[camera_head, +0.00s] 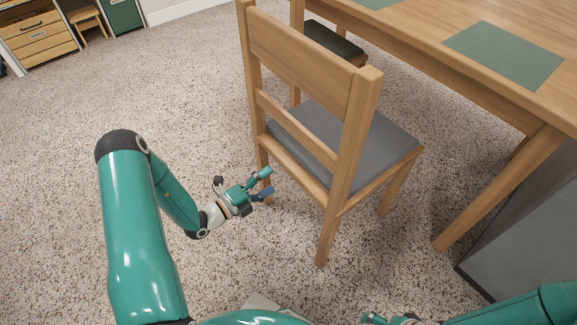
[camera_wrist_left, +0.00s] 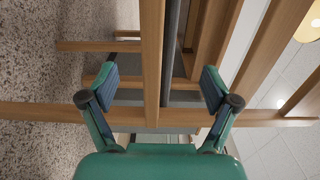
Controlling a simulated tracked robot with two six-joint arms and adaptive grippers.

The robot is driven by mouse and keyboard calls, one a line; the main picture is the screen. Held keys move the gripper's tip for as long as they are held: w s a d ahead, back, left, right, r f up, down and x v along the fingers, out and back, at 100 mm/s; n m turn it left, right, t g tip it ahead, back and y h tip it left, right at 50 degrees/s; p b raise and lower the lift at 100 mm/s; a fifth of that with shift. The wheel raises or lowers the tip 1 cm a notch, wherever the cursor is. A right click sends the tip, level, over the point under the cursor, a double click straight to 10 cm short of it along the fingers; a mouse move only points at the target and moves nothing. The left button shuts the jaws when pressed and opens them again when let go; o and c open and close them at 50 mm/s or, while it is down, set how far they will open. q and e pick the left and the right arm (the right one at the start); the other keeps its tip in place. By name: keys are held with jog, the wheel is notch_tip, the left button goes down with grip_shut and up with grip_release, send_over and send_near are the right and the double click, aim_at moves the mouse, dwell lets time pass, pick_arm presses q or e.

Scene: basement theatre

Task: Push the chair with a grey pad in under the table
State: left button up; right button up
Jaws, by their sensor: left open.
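The wooden chair (camera_head: 303,62) with a grey pad (camera_head: 385,145) stands upright on the carpet, its backrest toward me and its seat toward the wooden table (camera_head: 425,32). Its seat is outside the table's edge. My left gripper (camera_head: 268,183) is open beside the chair's near left leg, below seat height. In the left wrist view a wooden bar of the chair (camera_wrist_left: 152,60) runs between the spread fingers (camera_wrist_left: 160,88); I cannot tell whether they touch it. My right gripper (camera_head: 385,320) is barely in view at the bottom edge, its fingers mostly cut off.
Another chair with a dark pad (camera_head: 335,40) stands at the table behind this one. A table leg (camera_head: 505,188) and a grey box-like block (camera_head: 530,230) are to the right. Green mats (camera_head: 505,54) lie on the table. Open carpet (camera_head: 160,90) lies to the left.

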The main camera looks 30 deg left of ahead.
aim_at(296, 163)
pick_arm(q)
jog(key=x, duration=1)
jog(key=shift+w, duration=0.15)
jog(key=shift+f, duration=0.1)
grip_shut()
